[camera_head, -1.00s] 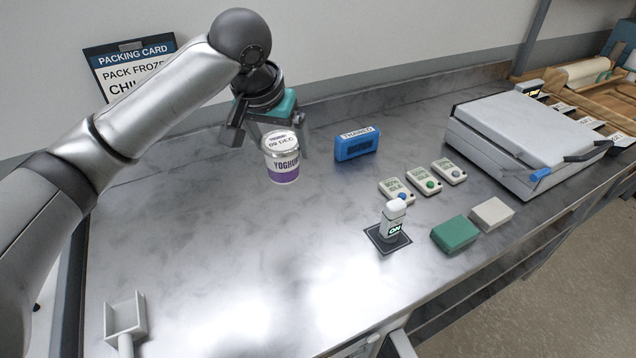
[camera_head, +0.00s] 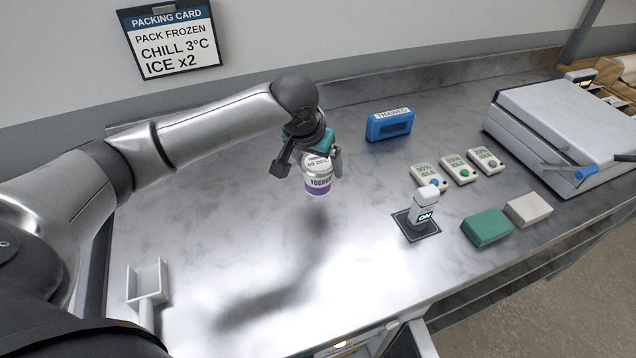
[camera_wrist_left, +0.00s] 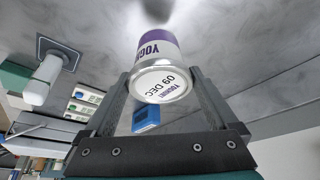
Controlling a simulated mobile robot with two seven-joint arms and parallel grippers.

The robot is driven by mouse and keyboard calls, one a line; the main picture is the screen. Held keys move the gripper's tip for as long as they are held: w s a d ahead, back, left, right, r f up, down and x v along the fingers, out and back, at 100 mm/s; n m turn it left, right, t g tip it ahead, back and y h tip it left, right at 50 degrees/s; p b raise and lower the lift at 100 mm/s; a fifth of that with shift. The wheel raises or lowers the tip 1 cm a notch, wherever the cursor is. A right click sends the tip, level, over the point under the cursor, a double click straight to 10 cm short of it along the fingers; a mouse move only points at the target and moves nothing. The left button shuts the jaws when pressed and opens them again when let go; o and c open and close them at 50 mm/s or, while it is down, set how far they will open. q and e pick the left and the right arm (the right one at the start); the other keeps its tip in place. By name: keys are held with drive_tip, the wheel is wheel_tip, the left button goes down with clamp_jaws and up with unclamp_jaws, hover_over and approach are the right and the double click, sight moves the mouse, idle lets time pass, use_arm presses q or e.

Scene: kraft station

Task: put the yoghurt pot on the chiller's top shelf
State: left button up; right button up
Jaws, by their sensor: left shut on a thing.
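The yoghurt pot (camera_head: 318,181) is white and purple with a "09 DEC" lid. My left gripper (camera_head: 313,160) is shut on it and holds it upright above the steel worktop, clear of the surface. In the left wrist view the pot (camera_wrist_left: 159,62) sits between the two fingers of my left gripper (camera_wrist_left: 162,88), its lid toward the camera. I cannot make out the chiller or its top shelf in these views. My right gripper is not in view.
A blue "THAWED" block (camera_head: 390,124), several small labelled boxes (camera_head: 458,169), a white device on a dark pad (camera_head: 422,207), green (camera_head: 487,227) and grey (camera_head: 528,209) blocks and a large lidded case (camera_head: 570,130) stand right. A scoop (camera_head: 147,283) lies left. The worktop's middle (camera_head: 260,240) is clear.

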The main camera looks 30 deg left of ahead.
sight(318, 183)
use_arm(q)
drive_tip(key=shift+f+b, duration=0.45)
drive_tip(key=shift+f, duration=2.3)
drive_tip(key=shift+f, duration=0.15)
drive_tip(key=o, duration=1.2)
drive_tip(key=shift+c, duration=0.2)
